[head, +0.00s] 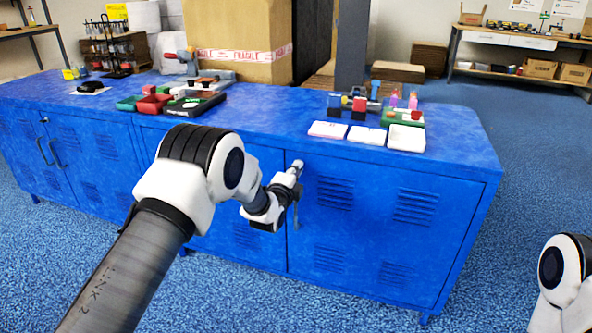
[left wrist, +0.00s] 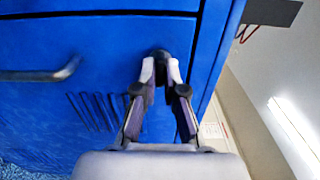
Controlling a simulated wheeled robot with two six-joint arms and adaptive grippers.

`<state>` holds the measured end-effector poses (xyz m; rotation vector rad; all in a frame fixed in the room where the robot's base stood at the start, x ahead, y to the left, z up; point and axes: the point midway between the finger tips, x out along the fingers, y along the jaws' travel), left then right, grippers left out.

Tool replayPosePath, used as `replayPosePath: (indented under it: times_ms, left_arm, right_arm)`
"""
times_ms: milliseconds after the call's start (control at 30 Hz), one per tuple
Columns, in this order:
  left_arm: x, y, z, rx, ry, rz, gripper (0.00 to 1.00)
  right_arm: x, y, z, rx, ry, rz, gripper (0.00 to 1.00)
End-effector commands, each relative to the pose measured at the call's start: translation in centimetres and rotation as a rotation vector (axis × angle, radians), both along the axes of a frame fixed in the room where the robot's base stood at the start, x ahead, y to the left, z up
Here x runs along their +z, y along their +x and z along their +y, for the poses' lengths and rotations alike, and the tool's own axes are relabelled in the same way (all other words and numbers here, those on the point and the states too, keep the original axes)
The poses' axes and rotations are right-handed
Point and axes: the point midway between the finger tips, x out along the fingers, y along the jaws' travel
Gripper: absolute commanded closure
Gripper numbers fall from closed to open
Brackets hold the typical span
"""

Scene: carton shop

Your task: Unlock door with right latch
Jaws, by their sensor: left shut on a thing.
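The blue metal cabinet (head: 390,205) has a right door with louvre slots. A small dark latch (left wrist: 160,53) on the door front, near the door's upper edge, shows between my left fingertips in the left wrist view. My left gripper (head: 297,167) is at the upper left corner of the right door; it also shows in the left wrist view (left wrist: 160,68), shut on the latch. The fingers partly hide the latch. A grey bar handle (left wrist: 40,75) is beside the gripper, apart from it. My right gripper is out of view.
Another door pair with handles (head: 47,152) is at the left. Blue carpet in front is clear.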

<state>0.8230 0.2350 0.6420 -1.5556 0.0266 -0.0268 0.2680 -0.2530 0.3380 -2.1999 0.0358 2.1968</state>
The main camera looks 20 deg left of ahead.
Motion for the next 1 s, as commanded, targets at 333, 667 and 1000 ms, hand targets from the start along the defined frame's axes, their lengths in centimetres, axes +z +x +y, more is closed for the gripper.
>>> replayPosePath:
  times_ms: [333, 667, 1000]
  left_arm:
    - [0.7, 0.2, 0.0, 0.000, 0.001, -0.013, 0.66]
    - [0.2, 0.0, 0.0, 0.000, 0.000, -0.005, 0.66]
    - [0.2, -6.4, 0.2, -0.001, 0.000, 0.000, 0.66]
  right_arm:
    - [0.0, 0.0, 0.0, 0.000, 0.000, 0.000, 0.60]
    - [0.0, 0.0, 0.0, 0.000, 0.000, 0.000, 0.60]
    - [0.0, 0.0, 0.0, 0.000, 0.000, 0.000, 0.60]
